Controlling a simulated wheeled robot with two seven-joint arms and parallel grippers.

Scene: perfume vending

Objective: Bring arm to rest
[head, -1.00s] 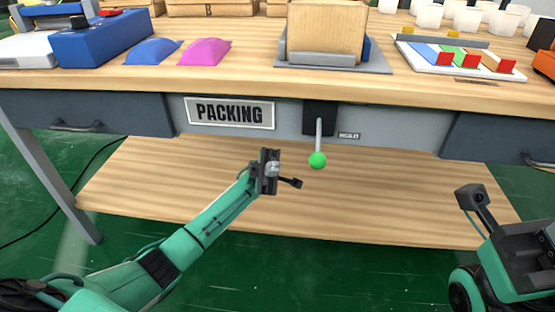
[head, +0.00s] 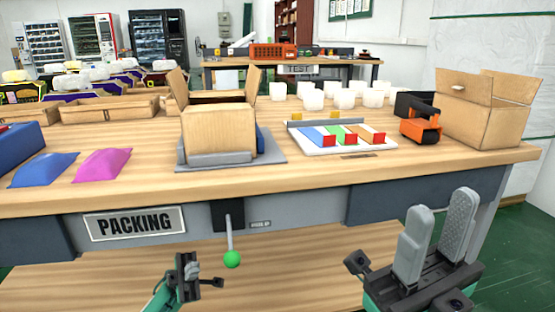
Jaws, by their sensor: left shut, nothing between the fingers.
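My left gripper (head: 190,277) is in the lower middle-left of the head view, in front of the packing table (head: 330,172) and below its top. It is shut and empty. A lever with a green ball (head: 232,259) hangs from the table front just to its right. My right gripper (head: 441,228) is at the lower right, its two grey fingers pointing up in front of the table. The fingers are apart with nothing between them. Much of both arms is out of view.
On the table stand an open cardboard box (head: 218,132) in a grey holder, a tray with coloured strips (head: 343,147), blue and pink pouches (head: 103,163), an orange tape dispenser (head: 421,128) and another open box (head: 486,115). A lower shelf (head: 110,275) lies beneath.

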